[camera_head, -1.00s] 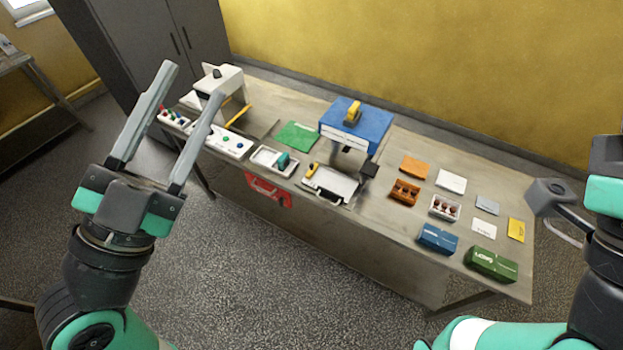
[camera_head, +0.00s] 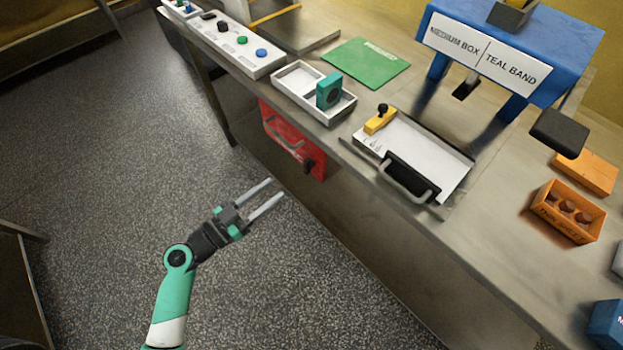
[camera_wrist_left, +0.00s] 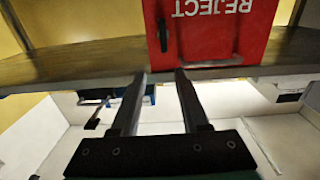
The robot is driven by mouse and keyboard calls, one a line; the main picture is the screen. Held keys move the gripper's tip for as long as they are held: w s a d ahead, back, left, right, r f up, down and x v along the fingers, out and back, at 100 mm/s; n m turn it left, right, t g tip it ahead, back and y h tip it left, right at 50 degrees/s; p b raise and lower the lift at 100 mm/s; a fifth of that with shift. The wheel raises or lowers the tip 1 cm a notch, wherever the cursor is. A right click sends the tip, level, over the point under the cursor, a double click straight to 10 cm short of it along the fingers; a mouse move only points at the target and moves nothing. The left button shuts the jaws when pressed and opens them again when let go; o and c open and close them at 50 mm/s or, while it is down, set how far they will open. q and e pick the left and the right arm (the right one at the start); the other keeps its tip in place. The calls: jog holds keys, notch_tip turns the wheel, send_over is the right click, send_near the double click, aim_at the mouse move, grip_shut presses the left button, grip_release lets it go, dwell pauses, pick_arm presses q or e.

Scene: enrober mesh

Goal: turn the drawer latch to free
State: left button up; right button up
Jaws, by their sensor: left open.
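My left gripper (camera_head: 276,190) is open and empty, in front of and below the red drawer (camera_head: 290,140) on the table's front. The red drawer has a pale bar handle (camera_head: 284,140) and a dark latch (camera_head: 308,166) near its right end. In the left wrist view the drawer (camera_wrist_left: 230,30) appears inverted, lettered REJECT. Its black upright latch (camera_wrist_left: 163,36) lies beyond my open fingertips (camera_wrist_left: 160,74), apart from them. My right gripper is not in view.
Above the drawer, the table holds a white tray (camera_head: 287,82) with a teal part (camera_head: 329,91). To the right are a yellow clamp with a black knob (camera_head: 380,119) and a dark handled plate (camera_head: 411,177). Open floor lies left of my arm.

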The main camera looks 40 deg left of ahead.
aim_at(305, 165)
pick_arm(q)
jog(key=w, duration=0.7)
jog(key=w+f, duration=0.1)
jog(key=w, duration=0.3)
jog(key=shift+w, duration=0.25)
jog(key=shift+y, duration=0.3)
jog(key=shift+c, duration=0.3)
grip_shut()
jog(key=shift+f, duration=0.1)
